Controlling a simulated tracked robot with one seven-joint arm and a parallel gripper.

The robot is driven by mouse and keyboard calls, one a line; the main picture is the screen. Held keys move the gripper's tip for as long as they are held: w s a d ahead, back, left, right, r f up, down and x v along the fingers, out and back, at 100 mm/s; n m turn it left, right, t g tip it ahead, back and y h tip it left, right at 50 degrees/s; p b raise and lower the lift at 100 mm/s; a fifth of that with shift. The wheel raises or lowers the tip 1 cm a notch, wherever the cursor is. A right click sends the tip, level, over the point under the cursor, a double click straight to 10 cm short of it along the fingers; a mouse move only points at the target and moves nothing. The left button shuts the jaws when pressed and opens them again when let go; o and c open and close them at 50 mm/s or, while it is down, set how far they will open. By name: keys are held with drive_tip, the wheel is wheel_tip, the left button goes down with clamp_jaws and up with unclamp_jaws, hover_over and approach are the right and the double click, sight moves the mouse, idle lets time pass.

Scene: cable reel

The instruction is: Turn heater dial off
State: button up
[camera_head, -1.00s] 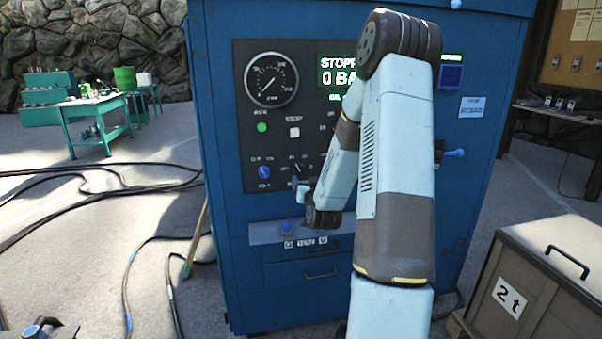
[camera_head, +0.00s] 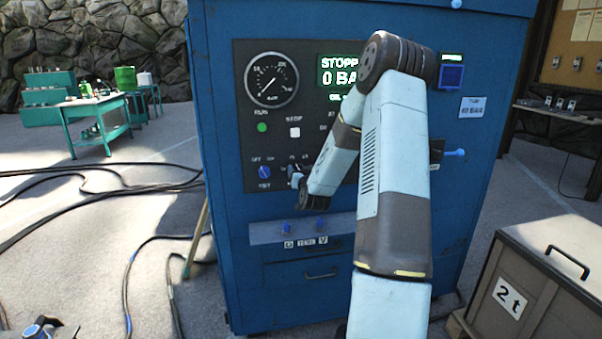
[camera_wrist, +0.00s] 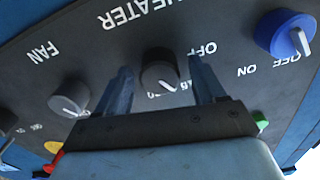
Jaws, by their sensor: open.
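The heater dial (camera_wrist: 158,72) is a dark round knob on the grey panel, with the word HEATER above it in the upside-down wrist view. A pale mark on it points to the lower right, toward partly hidden numbers; OFF is printed to its upper right. My gripper (camera_wrist: 160,67) is open, with one finger on each side of the dial. I cannot tell whether the fingers touch it. In the head view my gripper (camera_head: 296,181) is at the lower part of the control panel, where it partly covers the dial area.
A blue switch knob (camera_wrist: 285,36) sits right of the dial in the wrist view, and the grey FAN dial (camera_wrist: 69,96) sits left. A green button (camera_wrist: 260,119) is near my right finger. Blue knobs (camera_head: 287,227) stick out on the strip below the panel.

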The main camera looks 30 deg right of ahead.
drive_tip(key=c, duration=1)
drive_tip(key=shift+c, duration=0.2)
drive_tip(key=shift+n, duration=0.3)
drive_tip(key=n, duration=0.5)
drive_tip(key=shift+w+a+n, duration=0.1)
drive_tip(key=shift+a+n, duration=0.1)
drive_tip(key=shift+n, duration=0.1)
drive_tip(key=n, duration=0.5)
drive_tip(key=shift+n, duration=0.3)
drive_tip(key=shift+f+n, duration=0.1)
drive_tip(key=shift+n, duration=0.2)
drive_tip(key=o, duration=1)
drive_tip(key=shift+o, duration=0.2)
